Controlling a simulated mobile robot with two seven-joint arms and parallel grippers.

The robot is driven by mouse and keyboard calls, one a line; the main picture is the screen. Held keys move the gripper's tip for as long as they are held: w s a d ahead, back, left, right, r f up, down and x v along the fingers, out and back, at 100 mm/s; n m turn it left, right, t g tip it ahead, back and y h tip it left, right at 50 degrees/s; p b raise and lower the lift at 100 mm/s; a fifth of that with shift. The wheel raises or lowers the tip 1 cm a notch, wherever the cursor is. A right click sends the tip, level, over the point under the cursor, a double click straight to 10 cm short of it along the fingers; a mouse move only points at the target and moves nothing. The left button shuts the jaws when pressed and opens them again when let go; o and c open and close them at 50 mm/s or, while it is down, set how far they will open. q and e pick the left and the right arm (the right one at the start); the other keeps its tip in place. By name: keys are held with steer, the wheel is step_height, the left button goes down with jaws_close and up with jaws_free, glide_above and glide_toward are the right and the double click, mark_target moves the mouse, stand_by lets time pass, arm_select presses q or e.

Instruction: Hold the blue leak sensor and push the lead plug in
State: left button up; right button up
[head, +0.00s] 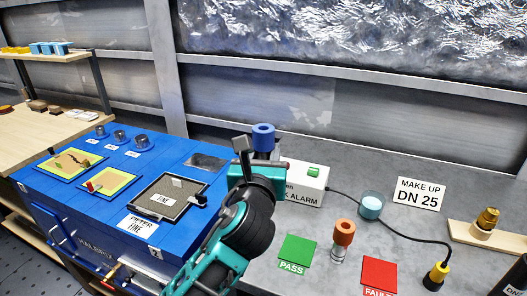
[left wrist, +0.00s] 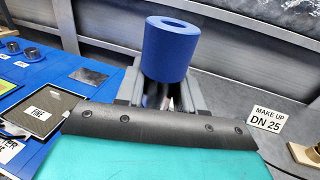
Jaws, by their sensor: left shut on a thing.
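The blue leak sensor (head: 263,138) is a blue cylinder with a hole in its top and a metal lower part. It also shows upright in the left wrist view (left wrist: 168,50). My left gripper (head: 257,157) is shut on its metal lower part; in the left wrist view the jaws (left wrist: 155,95) stand on either side of it. The lead plug (head: 437,275), yellow and black, stands on the grey bench at the right, apart from the sensor. Its black cable runs to the white leak alarm box (head: 302,180). My right gripper is not in view.
An orange-topped sensor (head: 344,232) stands between the green PASS pad (head: 297,250) and red FAULT pad (head: 379,274). A round cup (head: 371,204), DN 25 sign (head: 421,195) and brass fitting (head: 487,220) stand behind. A blue cabinet (head: 135,160) fills the left.

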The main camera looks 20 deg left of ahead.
arm_select(q)
step_height(320, 180, down, 11)
steer(key=b, duration=0.6)
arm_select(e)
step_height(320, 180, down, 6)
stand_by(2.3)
arm_select(q)
steer(key=shift+f, duration=0.4)
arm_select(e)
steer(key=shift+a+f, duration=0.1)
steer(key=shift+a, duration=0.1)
arm_select(q)
steer(key=shift+f+b, duration=0.9)
steer(key=shift+f, duration=0.25)
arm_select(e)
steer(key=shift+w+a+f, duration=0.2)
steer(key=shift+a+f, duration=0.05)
arm_select(q)
steer(key=shift+f+b, duration=0.45)
steer(key=shift+f, duration=0.3)
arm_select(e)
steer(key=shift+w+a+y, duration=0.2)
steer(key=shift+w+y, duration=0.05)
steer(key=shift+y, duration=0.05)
